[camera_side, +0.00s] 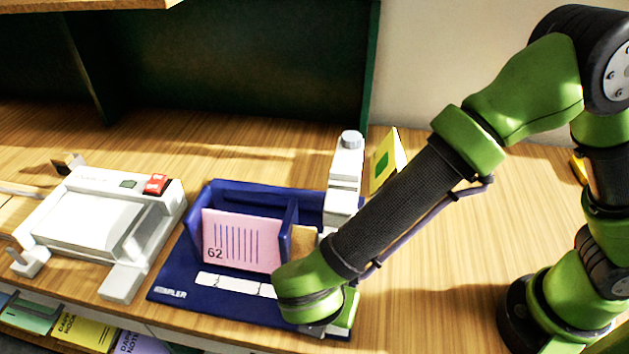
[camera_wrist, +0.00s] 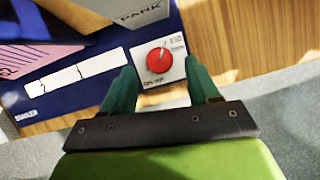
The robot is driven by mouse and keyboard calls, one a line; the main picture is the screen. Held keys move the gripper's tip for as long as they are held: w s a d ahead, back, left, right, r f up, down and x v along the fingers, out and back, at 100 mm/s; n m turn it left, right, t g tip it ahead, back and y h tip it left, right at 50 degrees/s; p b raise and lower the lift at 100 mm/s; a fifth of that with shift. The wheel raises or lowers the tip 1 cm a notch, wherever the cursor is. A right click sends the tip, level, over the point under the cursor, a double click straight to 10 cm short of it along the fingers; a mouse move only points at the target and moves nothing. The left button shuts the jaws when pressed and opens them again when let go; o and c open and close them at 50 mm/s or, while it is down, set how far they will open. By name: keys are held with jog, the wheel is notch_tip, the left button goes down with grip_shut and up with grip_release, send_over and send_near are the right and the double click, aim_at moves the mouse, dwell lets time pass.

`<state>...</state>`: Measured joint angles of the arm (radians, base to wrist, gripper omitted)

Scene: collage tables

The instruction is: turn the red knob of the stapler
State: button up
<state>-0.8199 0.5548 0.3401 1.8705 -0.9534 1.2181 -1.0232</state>
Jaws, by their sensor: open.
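The stapler is a navy-blue device (camera_side: 190,280) with a raised blue holder and a white column, standing on the wooden table. Its red knob (camera_wrist: 159,60) shows in the wrist view on a white panel with small markings; its white pointer line faces up and slightly right. My gripper (camera_wrist: 160,78) is open, with one green finger on each side of the knob's near part. I cannot tell whether the fingers touch it. In the side view my wrist (camera_side: 308,292) covers the knob and the fingers at the stapler's front right corner.
A pink card marked 62 (camera_side: 240,240) stands in the blue holder. A white machine with a red switch (camera_side: 157,184) sits to the left. A yellow card with a green patch (camera_side: 385,160) stands behind. Several coloured packets (camera_side: 82,331) lie below the table's front edge. Table right of my wrist is clear.

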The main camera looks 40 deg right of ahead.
jog(key=v, duration=1.4)
jog(key=shift+r, duration=0.15)
jog(key=w+d+r+m+y, duration=0.2)
jog(key=w+d+r+m, duration=0.1)
jog(key=d+m, duration=0.5)
jog(key=w+d+r+m+y, duration=0.1)
jog(key=w+d+r+m, duration=0.2)
jog(key=d+m, duration=0.5)
jog(key=s+d+m+t+y, duration=0.2)
jog(key=d+m+t, duration=0.2)
jog(key=d+m, duration=0.9)
jog(key=shift+s+d+r+m+y, duration=0.3)
jog(key=shift+d+r, duration=0.1)
jog(key=shift+d, duration=0.8)
